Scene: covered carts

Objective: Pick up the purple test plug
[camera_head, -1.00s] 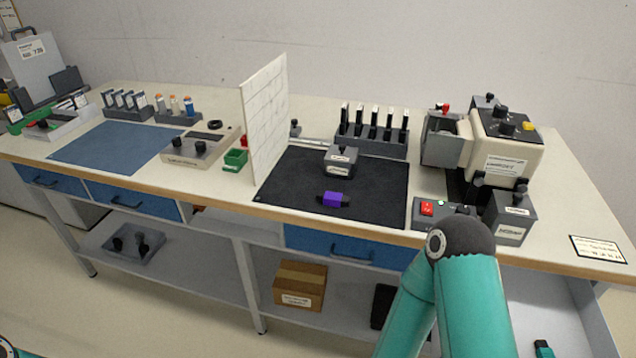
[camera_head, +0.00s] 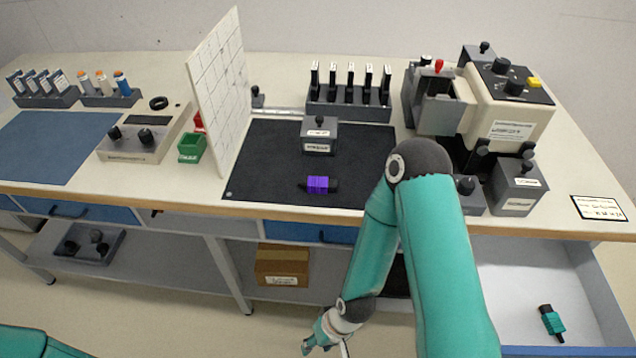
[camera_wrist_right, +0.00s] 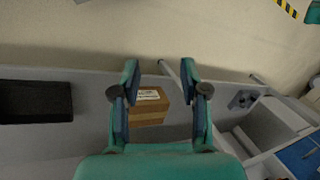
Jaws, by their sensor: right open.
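The purple test plug (camera_head: 318,184) lies on its side on the black mat (camera_head: 262,165), near the mat's front edge. It has a purple ribbed body and dark ends. My right gripper (camera_head: 323,347) is low in front of the workbench, below and well apart from the plug. In the right wrist view my right gripper (camera_wrist_right: 160,75) has its fingers spread with nothing between them. The plug does not show in that view. Only a bit of my left arm shows at the lower left; its gripper is out of view.
A grey block with a knob (camera_head: 320,136) sits behind the plug. A white tiled panel (camera_head: 215,95) stands left of the mat. The open drawer (camera_head: 500,300) at right holds a teal plug (camera_head: 551,322). A cardboard box (camera_head: 282,266) is on the lower shelf.

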